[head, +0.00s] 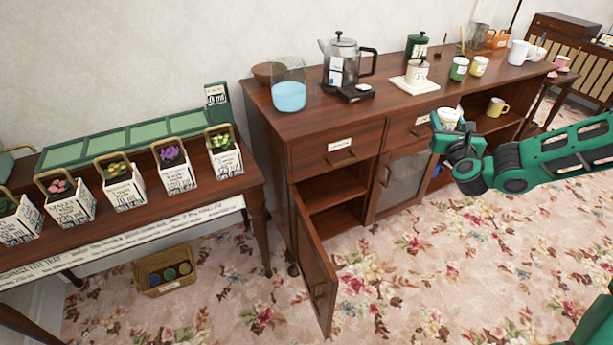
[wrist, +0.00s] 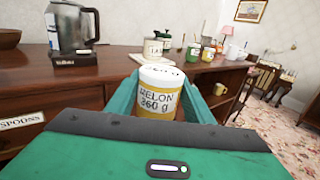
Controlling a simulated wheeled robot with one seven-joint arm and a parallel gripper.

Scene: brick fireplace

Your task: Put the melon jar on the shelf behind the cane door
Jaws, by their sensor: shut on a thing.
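My gripper (head: 447,137) is shut on the melon jar (head: 449,115), in front of the right part of the sideboard and near its top edge. In the wrist view the jar (wrist: 159,97) stands roughly upright between the fingers, with a white lid and a label reading "MELON 360 g". The sideboard's left door (head: 317,265) stands wide open toward the front. Behind it is a compartment with a shelf (head: 338,188), whose visible part looks empty. The door beside it (head: 405,180) is shut and has a pale grey panel. I cannot make out cane weave on either door.
The sideboard top (head: 390,98) carries a kettle (head: 345,60), a blue-filled glass container (head: 289,95) and several jars. A yellow mug (head: 496,107) stands in the right open bay. A plant table (head: 240,185) is at left. The open door juts over clear carpet.

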